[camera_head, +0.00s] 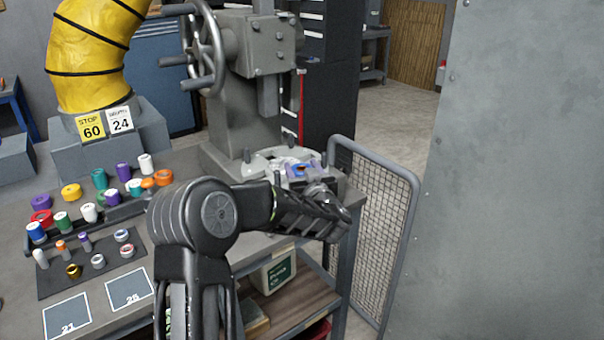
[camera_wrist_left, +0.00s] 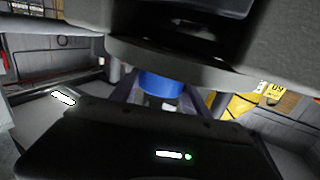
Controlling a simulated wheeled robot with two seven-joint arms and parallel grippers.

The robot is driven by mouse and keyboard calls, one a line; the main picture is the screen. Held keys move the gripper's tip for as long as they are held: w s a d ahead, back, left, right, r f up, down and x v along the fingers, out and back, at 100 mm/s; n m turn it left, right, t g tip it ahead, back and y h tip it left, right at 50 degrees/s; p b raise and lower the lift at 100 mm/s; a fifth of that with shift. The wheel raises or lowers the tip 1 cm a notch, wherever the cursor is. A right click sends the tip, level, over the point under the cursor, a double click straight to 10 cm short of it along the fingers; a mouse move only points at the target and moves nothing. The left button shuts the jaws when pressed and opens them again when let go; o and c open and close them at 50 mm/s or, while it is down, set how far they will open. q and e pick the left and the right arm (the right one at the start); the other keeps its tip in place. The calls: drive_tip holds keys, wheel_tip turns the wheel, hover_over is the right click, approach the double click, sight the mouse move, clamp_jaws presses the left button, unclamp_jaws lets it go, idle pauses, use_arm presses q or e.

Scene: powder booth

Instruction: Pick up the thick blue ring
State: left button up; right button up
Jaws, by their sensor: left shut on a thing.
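My left gripper (camera_head: 302,172) is shut on the thick blue ring (camera_wrist_left: 160,88). In the head view a small blue and orange patch shows between the fingertips, in front of the grey machine's round base. In the left wrist view the ring is a smooth blue band, partly covered above by the dark gripper body. The wrist and fingers hide much of the ring in the head view. My right gripper is in neither view.
Several coloured rings and cylinders stand on the bench at left, by a dark mat (camera_head: 60,284). A grey machine (camera_head: 235,110) with a handwheel rises behind the gripper. A mesh guard (camera_head: 375,215) and a grey panel (camera_head: 520,180) are to the right.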

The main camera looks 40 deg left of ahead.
use_arm(q)
clamp_jaws()
wheel_tip(320, 180, up, 10)
idle(0.7)
idle(0.5)
